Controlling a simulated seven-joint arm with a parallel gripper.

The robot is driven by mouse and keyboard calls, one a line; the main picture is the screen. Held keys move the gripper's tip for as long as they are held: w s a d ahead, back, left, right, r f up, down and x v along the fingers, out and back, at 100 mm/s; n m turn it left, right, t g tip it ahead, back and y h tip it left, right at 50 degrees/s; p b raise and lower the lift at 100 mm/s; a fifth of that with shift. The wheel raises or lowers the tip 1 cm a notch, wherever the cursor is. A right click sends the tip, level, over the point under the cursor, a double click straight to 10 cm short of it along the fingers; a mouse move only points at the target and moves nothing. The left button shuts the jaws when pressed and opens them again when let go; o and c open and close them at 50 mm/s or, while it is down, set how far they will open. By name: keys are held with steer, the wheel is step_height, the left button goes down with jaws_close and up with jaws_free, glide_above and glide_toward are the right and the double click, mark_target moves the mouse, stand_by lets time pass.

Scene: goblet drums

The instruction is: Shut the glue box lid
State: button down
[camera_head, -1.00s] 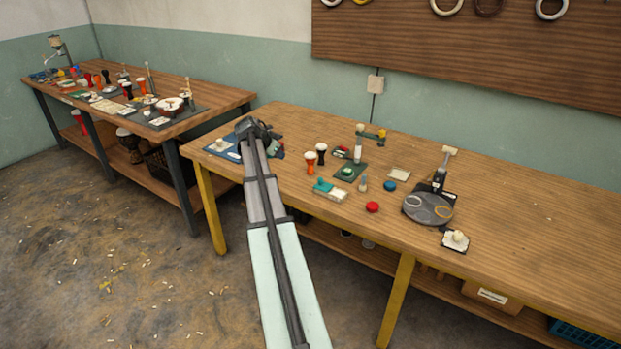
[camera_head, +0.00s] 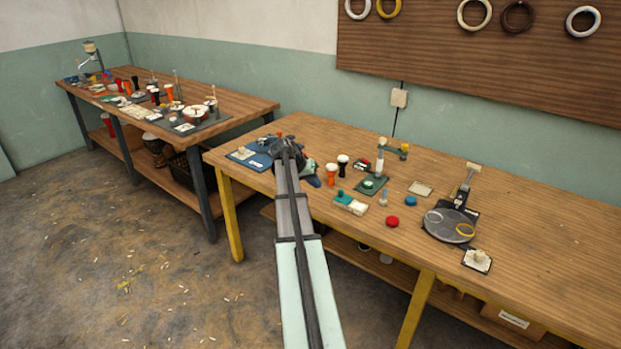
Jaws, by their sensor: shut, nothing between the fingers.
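My gripper (camera_head: 284,148) is at the end of my outstretched arm, over the left part of the near workbench, by a blue mat (camera_head: 237,158). It is shut and empty; its fingertips are small and dark in this view. A small white box with a teal part on top (camera_head: 350,203) stands on the bench, to the right of my gripper and nearer the front edge. I cannot tell for sure whether it is the glue box, or how its lid stands. My gripper is apart from it. My arm and gripper hide part of the blue mat.
Two small goblet drums, one orange (camera_head: 331,173) and one black (camera_head: 342,164), stand right of my gripper. A green mat (camera_head: 374,187), a red disc (camera_head: 392,221) and a grey turntable (camera_head: 441,229) lie farther right. The bench's right end is clear.

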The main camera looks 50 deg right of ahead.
mark_target(341, 200)
steer(key=x, duration=0.4)
steer(key=shift+s+d+f, duration=0.15)
steer(key=shift+s, duration=0.05)
steer(key=shift+s+d, duration=0.2)
steer(key=shift+s, duration=0.25)
steer(key=shift+s+d, duration=0.2)
steer(key=shift+s, duration=0.3)
steer(key=shift+s+d, duration=0.35)
steer(key=shift+s, duration=0.3)
steer(key=s, duration=0.7)
steer(key=shift+s, duration=0.1)
steer(key=w, duration=0.1)
steer(key=w+a, duration=0.1)
steer(key=w, duration=0.1)
steer(key=w+a, duration=0.1)
steer(key=shift+w, duration=0.2)
steer(key=v, duration=1)
steer(key=shift+s, duration=0.2)
